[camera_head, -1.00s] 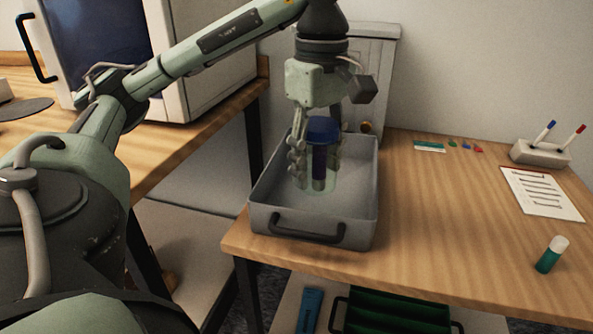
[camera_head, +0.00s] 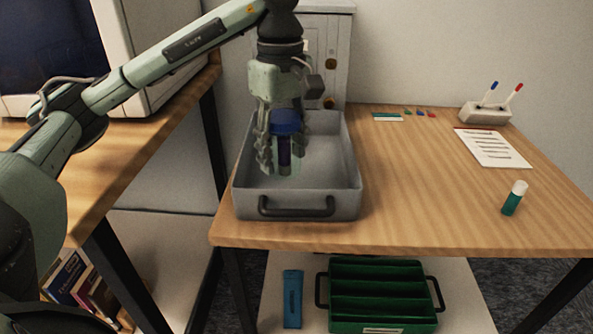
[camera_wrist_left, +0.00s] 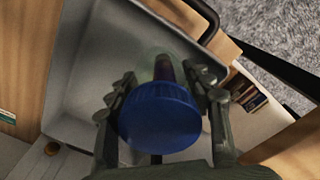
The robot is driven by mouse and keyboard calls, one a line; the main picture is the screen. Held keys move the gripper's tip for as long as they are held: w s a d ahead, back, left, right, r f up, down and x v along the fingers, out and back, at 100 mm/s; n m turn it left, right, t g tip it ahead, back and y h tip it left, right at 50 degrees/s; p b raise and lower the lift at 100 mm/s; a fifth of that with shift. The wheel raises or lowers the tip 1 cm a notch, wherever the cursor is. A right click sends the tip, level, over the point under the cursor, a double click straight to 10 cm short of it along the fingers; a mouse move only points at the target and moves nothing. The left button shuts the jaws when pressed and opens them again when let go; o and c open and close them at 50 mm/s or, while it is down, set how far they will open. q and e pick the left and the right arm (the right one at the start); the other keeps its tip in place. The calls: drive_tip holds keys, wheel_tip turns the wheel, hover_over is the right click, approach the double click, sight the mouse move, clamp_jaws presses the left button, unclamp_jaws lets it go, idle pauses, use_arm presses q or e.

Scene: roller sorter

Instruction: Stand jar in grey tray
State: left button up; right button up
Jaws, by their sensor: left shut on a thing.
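A clear jar with a blue lid (camera_head: 286,122) and something dark inside is upright in my left gripper (camera_head: 284,160). The gripper points down and is shut on the jar, with fingers on both sides of it. In the left wrist view the blue lid (camera_wrist_left: 160,117) sits between the fingers (camera_wrist_left: 162,105). The grey tray (camera_head: 298,203) lies on the wooden table, and the jar is over its inside, towards the left. I cannot tell whether the jar's base touches the tray floor. My right gripper is not in view.
A green and white tube (camera_head: 514,198), a paper sheet (camera_head: 492,148) and a pen holder (camera_head: 486,112) are on the right of the table. A green sectioned crate (camera_head: 380,295) and a blue object (camera_head: 292,298) lie on the shelf below. The table's middle is clear.

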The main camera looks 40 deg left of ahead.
sight(298, 151)
use_arm(q)
drive_tip(key=w+f, duration=0.1)
drive_tip(key=w, duration=0.1)
drive_tip(key=w+f, duration=0.1)
drive_tip(key=w, duration=0.1)
drive_tip(key=shift+a+f, duration=0.1)
drive_tip(key=shift+f, duration=0.1)
drive_tip(key=shift+w+f, duration=0.1)
drive_tip(key=shift+w, duration=0.1)
drive_tip(key=shift+f, duration=0.25)
wheel_tip(298, 151, down, 3)
drive_tip(key=shift+f+p, duration=0.2)
drive_tip(key=shift+p, duration=0.1)
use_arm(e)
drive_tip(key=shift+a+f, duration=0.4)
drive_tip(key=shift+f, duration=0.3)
use_arm(q)
drive_tip(key=shift+f, duration=0.15)
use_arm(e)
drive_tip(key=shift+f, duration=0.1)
use_arm(q)
drive_tip(key=shift+f, duration=0.1)
drive_tip(key=o, duration=1.2)
drive_tip(key=shift+o, duration=0.4)
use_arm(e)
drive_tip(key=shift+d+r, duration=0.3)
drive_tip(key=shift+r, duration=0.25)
